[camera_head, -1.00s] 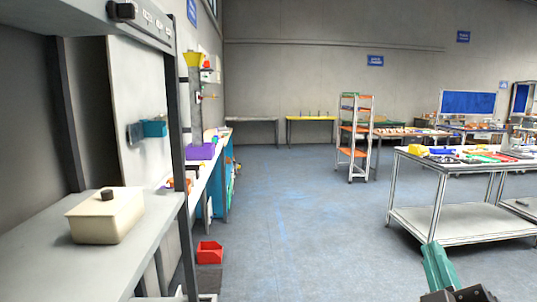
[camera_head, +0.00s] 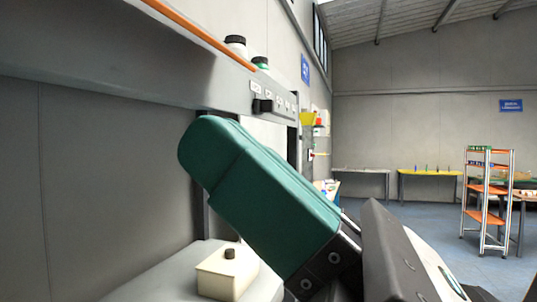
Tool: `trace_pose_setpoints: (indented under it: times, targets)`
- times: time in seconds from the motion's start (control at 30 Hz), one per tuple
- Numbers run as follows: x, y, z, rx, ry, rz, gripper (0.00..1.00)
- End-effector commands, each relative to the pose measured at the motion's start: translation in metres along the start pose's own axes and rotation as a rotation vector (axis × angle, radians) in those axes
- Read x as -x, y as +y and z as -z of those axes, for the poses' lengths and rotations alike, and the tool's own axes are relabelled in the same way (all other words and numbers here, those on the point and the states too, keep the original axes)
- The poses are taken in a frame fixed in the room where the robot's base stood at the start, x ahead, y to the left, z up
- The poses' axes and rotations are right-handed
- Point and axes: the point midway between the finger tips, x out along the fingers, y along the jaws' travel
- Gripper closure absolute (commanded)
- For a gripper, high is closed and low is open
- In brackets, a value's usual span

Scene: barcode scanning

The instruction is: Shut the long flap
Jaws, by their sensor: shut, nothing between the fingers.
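No flap that I can make out shows in view. My gripper (camera_head: 208,148) is large and close in the middle of the picture, its teal padded fingers together and pointing up and left. Nothing shows between them. Dark grey parts of my arm fill the lower right and hide what lies behind them.
A cream lidded box (camera_head: 226,273) with a dark knob stands on a grey bench (camera_head: 172,273) at lower left. A grey shelf (camera_head: 130,62) with jars overhangs it. A rack (camera_head: 487,205) and a yellow table (camera_head: 430,173) stand farther back, with open blue floor around them.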

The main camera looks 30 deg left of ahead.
Motion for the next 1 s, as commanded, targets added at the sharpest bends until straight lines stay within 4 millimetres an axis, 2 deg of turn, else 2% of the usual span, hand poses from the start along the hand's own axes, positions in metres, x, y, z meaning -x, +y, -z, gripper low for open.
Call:
trace_pose_setpoints:
  times: [0.6, 0.8, 1.0]
  targets:
    - [-0.083, 0.0, -0.004, -0.003, -0.003, 0.001, 1.0]
    - [-0.1, 0.0, -0.003, -0.003, -0.004, 0.001, 1.0]
    - [-0.106, -0.001, -0.002, -0.003, -0.004, 0.001, 1.0]
